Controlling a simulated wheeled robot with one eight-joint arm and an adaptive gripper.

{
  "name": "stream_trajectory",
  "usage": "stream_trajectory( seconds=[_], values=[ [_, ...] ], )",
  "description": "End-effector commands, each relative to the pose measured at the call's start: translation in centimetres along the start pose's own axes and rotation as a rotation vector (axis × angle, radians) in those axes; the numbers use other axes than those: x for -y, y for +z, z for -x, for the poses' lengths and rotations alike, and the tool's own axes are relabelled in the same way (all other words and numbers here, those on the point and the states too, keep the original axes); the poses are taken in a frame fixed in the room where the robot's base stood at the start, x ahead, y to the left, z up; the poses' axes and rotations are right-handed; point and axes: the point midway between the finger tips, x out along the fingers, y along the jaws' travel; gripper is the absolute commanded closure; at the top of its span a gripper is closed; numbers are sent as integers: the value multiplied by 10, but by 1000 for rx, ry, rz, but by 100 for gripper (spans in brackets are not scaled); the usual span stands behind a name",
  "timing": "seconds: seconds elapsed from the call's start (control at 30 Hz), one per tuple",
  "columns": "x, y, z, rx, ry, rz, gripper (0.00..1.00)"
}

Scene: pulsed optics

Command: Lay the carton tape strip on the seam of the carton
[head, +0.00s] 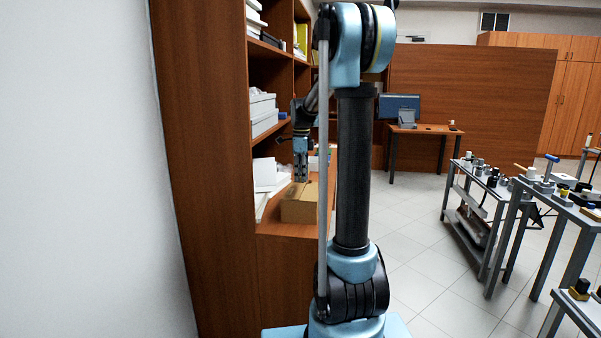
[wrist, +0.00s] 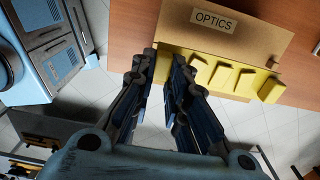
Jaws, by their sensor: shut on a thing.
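The brown carton (head: 299,207) stands on the wooden surface below my gripper in the head view. In the wrist view the brown carton (wrist: 232,43) bears an "OPTICS" label, with yellow block-like parts along its near side. My gripper (head: 301,178) points down just over the carton.
A tall wooden shelf (head: 208,150) with boxes stands left of the arm. White items (head: 266,173) lie behind and left of the carton. Benches with small parts (head: 487,177) stand at right. The tiled floor (head: 424,235) between is clear.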

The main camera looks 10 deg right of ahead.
Motion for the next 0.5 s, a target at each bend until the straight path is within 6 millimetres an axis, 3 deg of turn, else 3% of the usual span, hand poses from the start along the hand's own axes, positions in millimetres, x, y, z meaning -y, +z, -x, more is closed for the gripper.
stream_trajectory(
  seconds=[0.27,0.5],
  values=[
    [2,-6,-6,0,0,-8,100],
    [3,-6,-22,0,0,-9,100]
  ],
)
